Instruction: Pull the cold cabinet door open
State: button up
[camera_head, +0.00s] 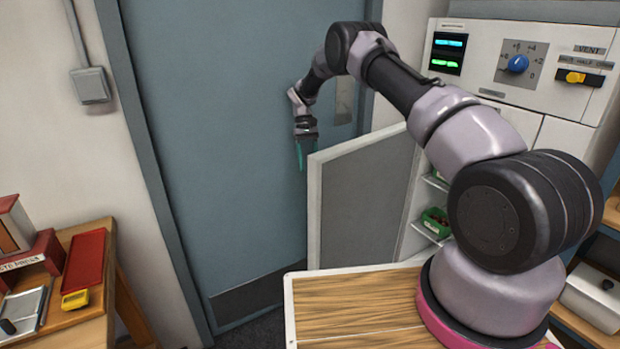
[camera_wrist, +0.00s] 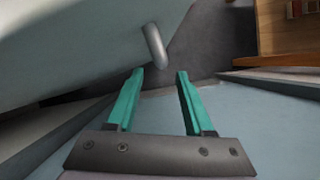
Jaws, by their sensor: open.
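The cold cabinet door (camera_head: 362,200) stands swung open, away from the white cabinet (camera_head: 522,75), with its grey inner panel facing the head camera. My gripper (camera_head: 300,158) is beyond the door's free upper edge, in front of the blue room door. In the wrist view my gripper (camera_wrist: 160,75) has its two teal fingers apart with nothing between them. A grey bar handle (camera_wrist: 154,45) on a pale panel, which looks like the cabinet door's outer face, lies just beyond the fingertips. The fingers appear apart from it. The handle is hidden in the head view.
Shelves with a green container (camera_head: 436,220) show inside the cabinet. A blue room door (camera_head: 225,150) stands behind my gripper. A wooden side table with a red tray (camera_head: 84,262) is at the left. A wooden top (camera_head: 350,310) lies below the open door.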

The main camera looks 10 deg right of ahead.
jog(key=shift+v, duration=1.8)
jog(key=s+d+r+m+t+y, duration=0.1)
jog(key=s+d+r+t, duration=0.2)
jog(key=r, duration=0.7)
jog(key=s+d+r+m, duration=0.1)
jog(key=s+d+r, duration=0.25)
jog(key=r, duration=0.65)
jog(key=s+d+r+t+y, duration=0.15)
jog(key=s+r, duration=0.35)
jog(key=r, duration=0.5)
jog(key=s+d+r+m+t, duration=0.15)
jog(key=s+r, duration=0.25)
jog(key=s, duration=0.4)
jog(key=s+d+r+m+t, duration=0.1)
jog(key=s+d+r+t, duration=0.2)
jog(key=s, duration=0.4)
jog(key=s+d+f+m+t, duration=0.1)
jog(key=s+d+t, duration=0.1)
jog(key=s, duration=1.2)
jog(key=shift+s+d+t, duration=0.3)
jog(key=shift+d, duration=0.1)
